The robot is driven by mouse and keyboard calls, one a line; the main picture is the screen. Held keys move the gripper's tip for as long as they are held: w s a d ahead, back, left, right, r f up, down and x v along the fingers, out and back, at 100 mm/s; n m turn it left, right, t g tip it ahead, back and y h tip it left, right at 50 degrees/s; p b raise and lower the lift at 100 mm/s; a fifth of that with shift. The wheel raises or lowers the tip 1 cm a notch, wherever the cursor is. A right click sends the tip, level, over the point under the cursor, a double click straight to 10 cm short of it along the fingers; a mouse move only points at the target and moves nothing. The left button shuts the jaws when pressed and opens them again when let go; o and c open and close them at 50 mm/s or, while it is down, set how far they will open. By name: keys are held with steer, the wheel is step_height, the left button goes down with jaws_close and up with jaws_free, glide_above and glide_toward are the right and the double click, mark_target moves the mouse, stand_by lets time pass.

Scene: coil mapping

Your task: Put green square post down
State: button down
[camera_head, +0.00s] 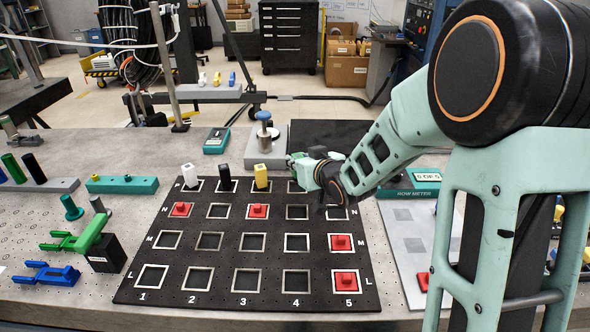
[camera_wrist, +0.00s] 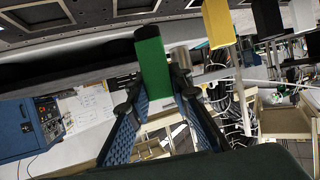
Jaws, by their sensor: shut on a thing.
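The green square post (camera_wrist: 152,62) is between the blue finger pads of my gripper (camera_wrist: 153,85) in the wrist view. In the head view my gripper (camera_head: 300,163) is at the back of the black board (camera_head: 215,299), near the row P, column 4 frame (camera_head: 297,187). There it mostly hides the post, so I cannot tell whether the post touches the board. White (camera_head: 190,176), black (camera_head: 225,178) and yellow (camera_head: 261,177) posts stand upright in row P, columns 1 to 3. The yellow post (camera_wrist: 218,24) is nearest the green one in the wrist view.
Several red knobbed pieces, such as one in row N (camera_head: 258,211) and one in row L (camera_head: 345,280), sit on the board. A grey block with a blue-topped cylinder (camera_head: 264,128) stands behind it. A row meter (camera_head: 413,191) is at the right. Other board frames are empty.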

steer(key=shift+w+d+f+b, duration=0.1)
steer(key=shift+w+f+b, duration=0.15)
steer(key=shift+f, duration=0.25)
steer(key=shift+w+f+b, duration=0.15)
steer(key=shift+f+b, duration=0.75)
steer(key=shift+f, duration=0.5)
steer(key=shift+f, duration=0.2)
steer(key=c, duration=1.7)
jaws_free()
steer(key=shift+c, duration=0.2)
steer(key=shift+r, duration=0.25)
steer(key=p+v, duration=0.2)
steer(key=v, duration=1)
